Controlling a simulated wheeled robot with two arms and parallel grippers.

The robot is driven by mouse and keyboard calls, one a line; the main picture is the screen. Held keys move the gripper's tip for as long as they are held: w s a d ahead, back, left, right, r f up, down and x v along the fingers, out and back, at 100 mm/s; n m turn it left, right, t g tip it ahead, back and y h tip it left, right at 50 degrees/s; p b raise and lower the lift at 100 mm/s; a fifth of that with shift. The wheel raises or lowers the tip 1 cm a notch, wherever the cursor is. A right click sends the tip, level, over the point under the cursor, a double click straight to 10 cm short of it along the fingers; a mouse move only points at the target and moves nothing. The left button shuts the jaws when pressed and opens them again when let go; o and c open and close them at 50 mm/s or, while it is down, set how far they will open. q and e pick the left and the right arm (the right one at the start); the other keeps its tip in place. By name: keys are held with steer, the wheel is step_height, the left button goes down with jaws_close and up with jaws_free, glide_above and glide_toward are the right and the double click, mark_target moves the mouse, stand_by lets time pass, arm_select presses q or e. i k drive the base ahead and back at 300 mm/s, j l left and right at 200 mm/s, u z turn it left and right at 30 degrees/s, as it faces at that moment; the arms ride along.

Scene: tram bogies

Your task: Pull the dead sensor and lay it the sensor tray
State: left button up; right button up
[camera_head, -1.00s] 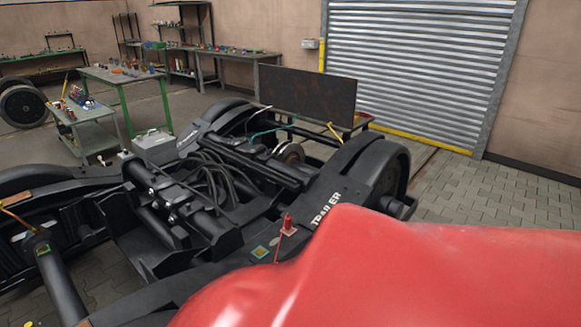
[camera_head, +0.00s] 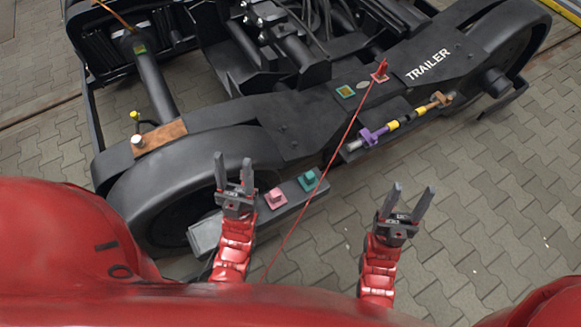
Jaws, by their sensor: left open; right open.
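A black bogie frame (camera_head: 330,115) marked TRAILER fills the upper part of the head view. A red upright piece (camera_head: 380,70) stands on it, with a thin red line running down toward my body. A purple, yellow and brown rod-like fitting (camera_head: 405,120) sits on the frame's near side. A pink block (camera_head: 275,197) and a teal block (camera_head: 308,180) sit on a grey bar. I cannot tell which piece is the dead sensor or the sensor tray. My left gripper (camera_head: 234,160) is open and empty, just left of the pink block. My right gripper (camera_head: 414,190) is open and empty over the floor.
A black wheel cover (camera_head: 175,180) lies left of my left gripper. A brown plate (camera_head: 159,138) with small knobs is on top of it. A green-edged square (camera_head: 346,91) lies beside the red piece. Paved floor (camera_head: 490,210) at right is clear.

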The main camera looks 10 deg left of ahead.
mark_target(309, 177)
steer(key=j+z, duration=0.15)
steer(key=j, duration=0.25)
steer(key=l+u, duration=0.45)
steer(key=l, duration=0.25)
steer(key=l+u, duration=0.4)
steer(key=l, duration=0.3)
